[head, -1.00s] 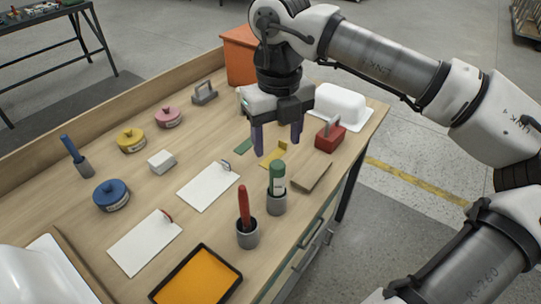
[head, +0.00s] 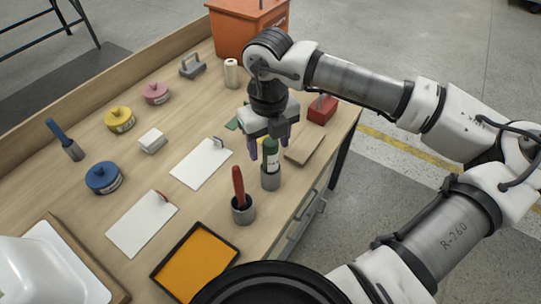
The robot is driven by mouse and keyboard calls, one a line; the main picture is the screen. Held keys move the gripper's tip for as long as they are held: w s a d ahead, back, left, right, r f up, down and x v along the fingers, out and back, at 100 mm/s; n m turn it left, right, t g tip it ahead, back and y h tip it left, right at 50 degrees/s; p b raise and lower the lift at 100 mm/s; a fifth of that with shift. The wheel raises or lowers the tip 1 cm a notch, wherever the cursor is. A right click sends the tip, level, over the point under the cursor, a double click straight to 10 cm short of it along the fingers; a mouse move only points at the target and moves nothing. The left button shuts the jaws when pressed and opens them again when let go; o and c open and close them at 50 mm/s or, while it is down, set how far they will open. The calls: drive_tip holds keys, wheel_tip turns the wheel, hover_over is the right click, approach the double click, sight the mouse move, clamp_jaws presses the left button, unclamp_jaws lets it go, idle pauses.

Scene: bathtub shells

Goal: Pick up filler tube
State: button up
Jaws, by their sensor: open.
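A green tube with a pale label (head: 270,150), which I take for the filler tube, stands upright in a grey cup (head: 270,180) near the table's front edge. My gripper (head: 269,147) is open and points down at the top of this tube.
A red tool in a grey cup (head: 243,210) stands close by, front left. A brown block (head: 305,149) lies to the right. White boards (head: 201,163), an orange tray (head: 195,265), lidded pots (head: 104,178) and a pale cylinder (head: 231,74) are spread around. An orange box (head: 240,35) stands behind.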

sight(271, 164)
drive_tip(key=shift+s+d+f+p, duration=0.15)
drive_tip(key=shift+f+p, duration=0.2)
drive_tip(key=shift+f, duration=1.4)
drive_tip(key=c, duration=1.1)
drive_tip(key=shift+r, duration=0.1)
